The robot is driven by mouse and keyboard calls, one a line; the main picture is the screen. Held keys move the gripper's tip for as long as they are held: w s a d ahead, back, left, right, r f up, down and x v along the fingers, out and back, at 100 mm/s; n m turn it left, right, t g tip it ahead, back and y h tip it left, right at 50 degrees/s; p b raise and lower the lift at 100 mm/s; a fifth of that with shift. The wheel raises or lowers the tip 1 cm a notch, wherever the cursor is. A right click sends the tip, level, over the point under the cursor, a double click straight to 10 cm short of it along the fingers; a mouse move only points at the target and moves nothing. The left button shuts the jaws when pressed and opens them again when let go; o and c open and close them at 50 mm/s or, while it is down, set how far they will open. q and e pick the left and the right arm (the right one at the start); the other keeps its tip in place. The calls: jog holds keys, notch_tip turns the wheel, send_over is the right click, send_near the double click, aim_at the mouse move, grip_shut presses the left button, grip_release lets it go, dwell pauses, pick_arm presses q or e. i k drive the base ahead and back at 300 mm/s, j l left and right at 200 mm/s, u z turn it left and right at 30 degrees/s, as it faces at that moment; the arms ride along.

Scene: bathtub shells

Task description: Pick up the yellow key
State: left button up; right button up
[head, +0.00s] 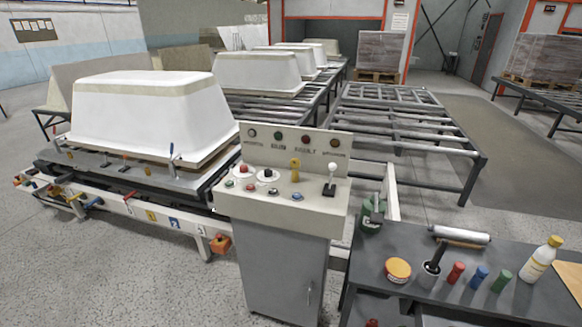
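A small yellow piece (295,168), which looks like the yellow key, stands upright on the sloped top of the beige control panel (330,205). It is between the white-topped lever (331,176) and the round dials at the left of the panel. I cannot tell at this size whether it sits in a lock. Neither of my grippers is in view, and nothing is seen touching the yellow piece.
A grey cabinet (283,275) carries the panel. A dark bench (420,285) at right holds a yellow-lidded tin (398,269), coloured cylinders, a roller (461,235) and a bottle (541,258). A white tub shell (145,115) stands behind left. Open floor lies front left.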

aim_at(295, 162)
jog(key=i+j+z, duration=0.4)
jog(key=j+z, duration=0.15)
jog(key=i+j+z, duration=0.25)
jog(key=j, duration=0.25)
jog(key=j+z, duration=0.25)
jog(key=j, duration=0.15)
